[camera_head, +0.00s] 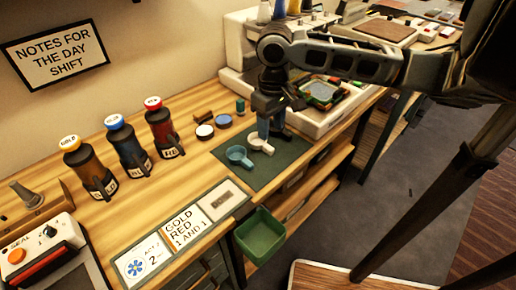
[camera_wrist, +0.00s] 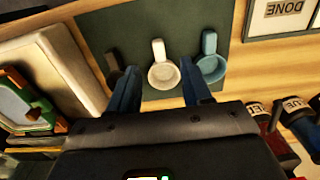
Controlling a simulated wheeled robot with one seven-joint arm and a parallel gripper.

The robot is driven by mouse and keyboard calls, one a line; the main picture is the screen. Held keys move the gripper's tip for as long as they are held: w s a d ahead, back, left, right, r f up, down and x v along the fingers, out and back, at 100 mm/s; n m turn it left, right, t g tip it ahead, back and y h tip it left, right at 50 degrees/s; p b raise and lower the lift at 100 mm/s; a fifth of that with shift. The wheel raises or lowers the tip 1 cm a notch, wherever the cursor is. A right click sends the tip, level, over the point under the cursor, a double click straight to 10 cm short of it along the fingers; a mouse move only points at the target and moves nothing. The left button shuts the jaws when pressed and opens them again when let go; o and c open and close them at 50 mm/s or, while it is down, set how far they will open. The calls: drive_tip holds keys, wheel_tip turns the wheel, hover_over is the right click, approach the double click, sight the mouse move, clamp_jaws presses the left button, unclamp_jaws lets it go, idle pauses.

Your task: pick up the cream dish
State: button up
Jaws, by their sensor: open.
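The cream dish (camera_head: 262,145) is a small shallow cup with a short handle, lying on a dark green mat (camera_head: 285,160). In the wrist view the cream dish (camera_wrist: 163,75) shows between the two blue fingers, its handle pointing up the picture. My gripper (camera_head: 269,127) is open, pointing down close to the dish; in the wrist view its fingers (camera_wrist: 156,72) stand apart with nothing held. Whether they touch the dish cannot be told. A similar blue dish (camera_head: 238,156) lies just beside it, close to the right finger in the wrist view (camera_wrist: 212,66).
Three dark bottles with gold, blue (camera_head: 128,146) and red caps stand left on the wooden table. Small round lids (camera_head: 205,131) lie behind the mat. A white machine with a green-framed tray (camera_head: 322,92) stands to the right. A green bin (camera_head: 260,236) hangs in front.

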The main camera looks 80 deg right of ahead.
sight(271, 149)
drive_tip(key=shift+s+f+p, duration=0.1)
drive_tip(key=shift+f+p, duration=0.25)
drive_tip(key=shift+f, duration=3.55)
drive_tip(key=shift+c, duration=0.5)
clamp_jaws()
